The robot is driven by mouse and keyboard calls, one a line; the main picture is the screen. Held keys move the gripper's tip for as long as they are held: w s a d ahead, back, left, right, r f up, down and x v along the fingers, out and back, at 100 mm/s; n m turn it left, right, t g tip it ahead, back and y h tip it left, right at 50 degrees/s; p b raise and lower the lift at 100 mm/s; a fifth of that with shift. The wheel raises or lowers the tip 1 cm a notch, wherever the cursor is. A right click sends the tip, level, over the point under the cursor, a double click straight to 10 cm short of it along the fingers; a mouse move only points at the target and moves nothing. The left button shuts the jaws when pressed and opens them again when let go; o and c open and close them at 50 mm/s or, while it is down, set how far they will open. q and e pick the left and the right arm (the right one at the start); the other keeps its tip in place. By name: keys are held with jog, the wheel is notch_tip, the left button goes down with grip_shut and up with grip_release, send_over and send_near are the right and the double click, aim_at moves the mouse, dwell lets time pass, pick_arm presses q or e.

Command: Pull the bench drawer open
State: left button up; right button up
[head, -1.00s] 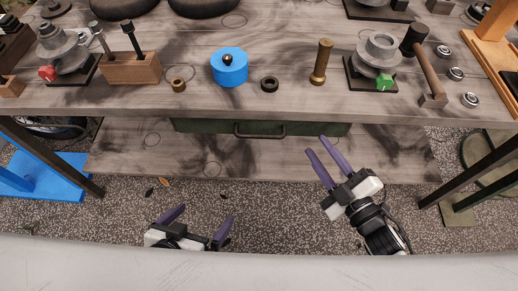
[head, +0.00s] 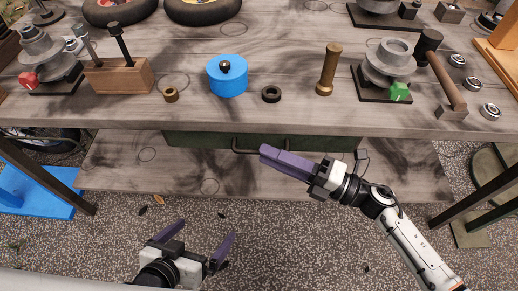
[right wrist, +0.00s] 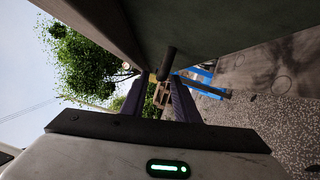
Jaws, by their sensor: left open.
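The bench drawer (head: 195,140) has a dark green front under the bench top's front edge and looks closed. Its dark bar handle (head: 237,147) shows at the left end; my right gripper covers part of it. My right gripper (head: 264,151) points left at the handle, its purple fingers one over the other. In the right wrist view the gripper (right wrist: 158,84) has its fingers apart, with the handle (right wrist: 166,63) around the gap at their tips. Contact cannot be told. My left gripper (head: 206,230) is open and empty, low over the floor in front of the bench.
The wooden bench top (head: 130,113) carries a blue cylinder (head: 228,78), a brass piece (head: 327,70), a hammer (head: 441,75) and a wooden block with tools (head: 118,76). A lower shelf (head: 130,165) lies below the drawer. Bench legs stand at both sides.

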jog(key=shift+x, duration=1.85)
grip_shut()
